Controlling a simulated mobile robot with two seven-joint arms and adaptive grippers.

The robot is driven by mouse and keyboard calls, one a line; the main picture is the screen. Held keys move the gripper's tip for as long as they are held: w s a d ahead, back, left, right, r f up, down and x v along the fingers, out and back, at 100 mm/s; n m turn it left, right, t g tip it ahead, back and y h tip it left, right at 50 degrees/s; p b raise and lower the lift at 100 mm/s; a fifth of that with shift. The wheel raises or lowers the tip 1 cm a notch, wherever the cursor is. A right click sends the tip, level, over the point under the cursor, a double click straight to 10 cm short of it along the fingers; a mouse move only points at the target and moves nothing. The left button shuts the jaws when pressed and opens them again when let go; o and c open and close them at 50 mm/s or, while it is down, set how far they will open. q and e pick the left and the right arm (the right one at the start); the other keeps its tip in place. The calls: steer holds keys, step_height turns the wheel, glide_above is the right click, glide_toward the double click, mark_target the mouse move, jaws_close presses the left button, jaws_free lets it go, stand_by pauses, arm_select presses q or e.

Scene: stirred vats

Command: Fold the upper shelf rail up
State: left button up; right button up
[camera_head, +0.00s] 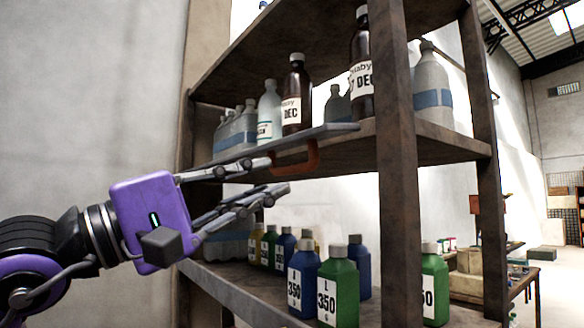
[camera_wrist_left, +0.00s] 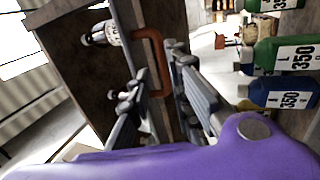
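The upper shelf rail (camera_head: 335,130) is a thin grey bar along the front of the middle shelf board, seen nearly edge-on below the bottles. It looks about level with that board. An orange-red handle (camera_head: 313,157) hangs under it; the handle also shows in the left wrist view (camera_wrist_left: 157,62). My left gripper (camera_head: 278,176) is open, its fingers pointing right at the handle's left side. In the wrist view the handle lies at the gap between the fingertips (camera_wrist_left: 156,62); I cannot tell whether they touch it. My right gripper is not in view.
Bottles with labels, such as a brown one (camera_head: 296,95), stand on the board behind the rail. Blue and green bottles (camera_head: 338,285) stand on the lower shelf (camera_head: 235,290), below my gripper. A rusty upright post (camera_head: 400,170) stands right of the handle.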

mark_target(290, 170)
arm_select(q)
steer(key=x, duration=0.3)
steer(key=shift+s+p, duration=0.1)
steer(key=shift+p, duration=0.2)
steer(key=x, duration=0.2)
steer(key=shift+w+d, duration=0.15)
steer(key=shift+w, duration=0.3)
steer(key=shift+w+d+r+p, duration=0.2)
steer(key=shift+d+r+p, duration=0.1)
steer(key=shift+d, duration=0.25)
steer(key=shift+w+f, duration=0.1)
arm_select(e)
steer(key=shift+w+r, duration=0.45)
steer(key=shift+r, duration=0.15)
arm_select(q)
jaws_close()
